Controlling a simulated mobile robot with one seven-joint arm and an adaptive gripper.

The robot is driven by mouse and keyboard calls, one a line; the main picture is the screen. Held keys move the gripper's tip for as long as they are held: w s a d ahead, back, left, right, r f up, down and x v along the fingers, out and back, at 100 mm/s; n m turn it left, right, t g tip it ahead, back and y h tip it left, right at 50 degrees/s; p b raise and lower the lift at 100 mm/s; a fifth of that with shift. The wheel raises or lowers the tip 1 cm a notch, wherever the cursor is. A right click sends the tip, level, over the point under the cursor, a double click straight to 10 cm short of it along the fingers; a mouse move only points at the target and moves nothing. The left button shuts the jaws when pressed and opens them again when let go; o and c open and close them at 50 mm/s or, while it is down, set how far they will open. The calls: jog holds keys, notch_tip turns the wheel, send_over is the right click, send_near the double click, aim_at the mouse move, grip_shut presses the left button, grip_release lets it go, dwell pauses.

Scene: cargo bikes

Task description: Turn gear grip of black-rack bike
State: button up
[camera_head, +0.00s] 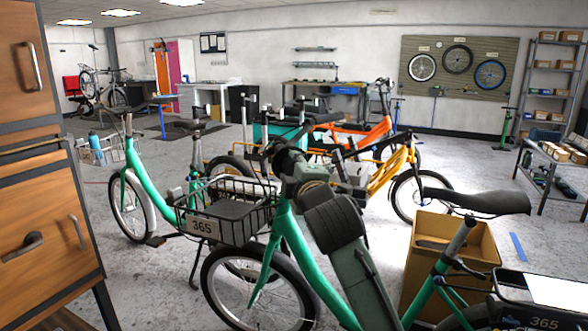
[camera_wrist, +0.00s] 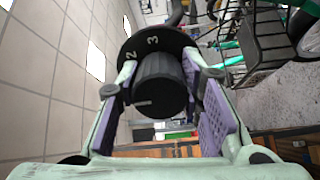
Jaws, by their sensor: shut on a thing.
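The gear grip (camera_wrist: 158,85), a ribbed black cylinder with a line mark on it, sits between my gripper's (camera_wrist: 160,68) two purple-padded fingers in the wrist view. The fingers are closed against its sides. Behind it is a black number disc (camera_wrist: 150,43) showing a 2 and a 3. In the head view, my arm reaches to the handlebar area of the nearest green bike (camera_head: 287,240). My arm hides most of that handlebar, and the fingertips are not clear there.
An orange-yellow cargo bike (camera_head: 395,165) stands behind my arm. A cardboard box (camera_head: 480,245) is beside the near bike's seat. A wooden cabinet (camera_head: 35,170) fills the left edge.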

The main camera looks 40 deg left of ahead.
jog(key=o, duration=1.2)
jog(key=shift+c, duration=0.2)
jog(key=shift+s+d, duration=0.1)
jog(key=v, duration=1.1)
jog(key=shift+s+d, duration=0.3)
jog(key=shift+a, duration=0.1)
